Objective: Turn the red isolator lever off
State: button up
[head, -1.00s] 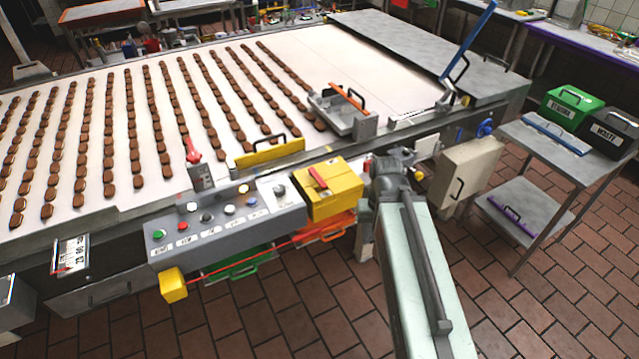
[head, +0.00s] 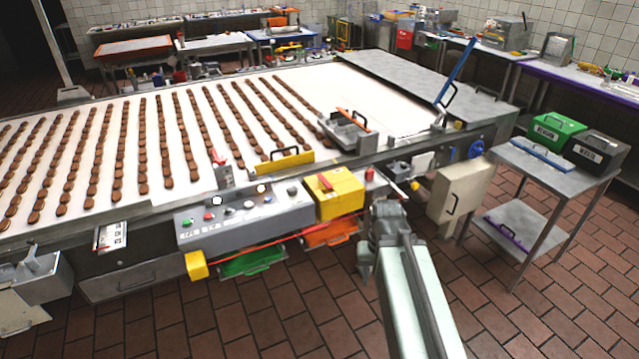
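My gripper (head: 388,214) is at the far end of my arm, to the right of the yellow box and a little lower in the picture. It appears apart from the lever. Its fingers are small and partly hidden by my arm, so I cannot tell their opening or see anything held.
A grey control panel (head: 240,222) with several buttons adjoins the box on the left. A smaller red lever (head: 216,157) stands behind it. A beige cabinet (head: 458,190) and a steel side table (head: 560,178) are at right. Tiled floor in front is free.

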aim_at(321, 178)
jog(key=u, duration=0.2)
jog(key=i, duration=1)
